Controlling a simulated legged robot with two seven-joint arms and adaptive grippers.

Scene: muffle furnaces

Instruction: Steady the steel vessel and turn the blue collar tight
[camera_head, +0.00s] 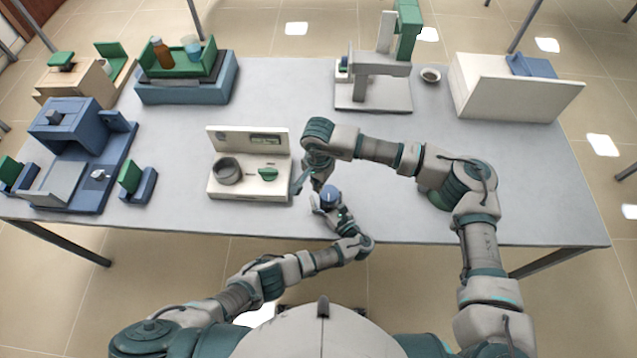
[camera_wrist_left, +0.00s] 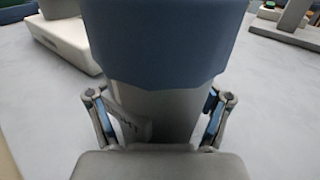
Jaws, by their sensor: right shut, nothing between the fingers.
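The blue collar (camera_head: 329,193) sits upright on top of the steel vessel near the table's front middle. In the left wrist view the collar (camera_wrist_left: 165,45) fills the top and the grey steel vessel (camera_wrist_left: 155,105) narrows below it. My left gripper (camera_head: 328,208) has a finger on each side of the vessel and appears closed on it, below the collar. In the head view the gripper mostly hides the vessel. My right gripper (camera_head: 304,181) is shut and empty, pointing down just left of and above the collar, apart from it.
A white stirrer-like unit (camera_head: 250,190) with a green knob stands close on the left. Blue and green devices (camera_head: 75,135) crowd the table's left side. A grey press-like stand (camera_head: 372,95) and a white box (camera_head: 510,90) stand behind. The table (camera_head: 540,205) is clear at front right.

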